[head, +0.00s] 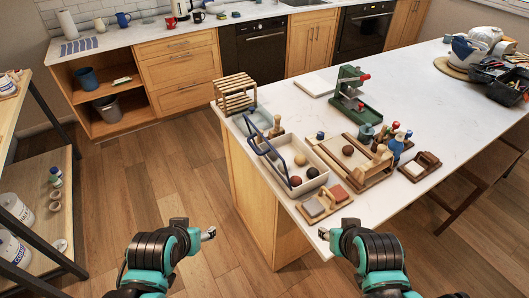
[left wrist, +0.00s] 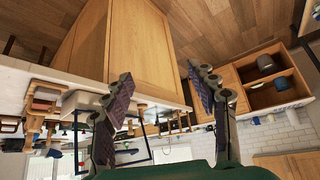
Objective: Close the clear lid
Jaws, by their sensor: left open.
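A pale box (head: 318,181) with dark and tan balls in it sits near the left end of the white island counter. A thin blue frame (head: 267,152) stands raised and tilted along the box's left side; it looks like the rim of the clear lid, and its clear panel is hard to make out. The frame also shows dark, upside down, in the left wrist view (left wrist: 151,143). My left gripper (head: 208,234) is in front of the counter's left end, apart from the lid; its fingers are spread and empty in the left wrist view (left wrist: 160,80). My right gripper (head: 324,234) is by the counter's front edge, small and unclear.
A wooden rack (head: 236,94) stands behind the box. Shelves (head: 40,170) stand at far left. The floor between is clear.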

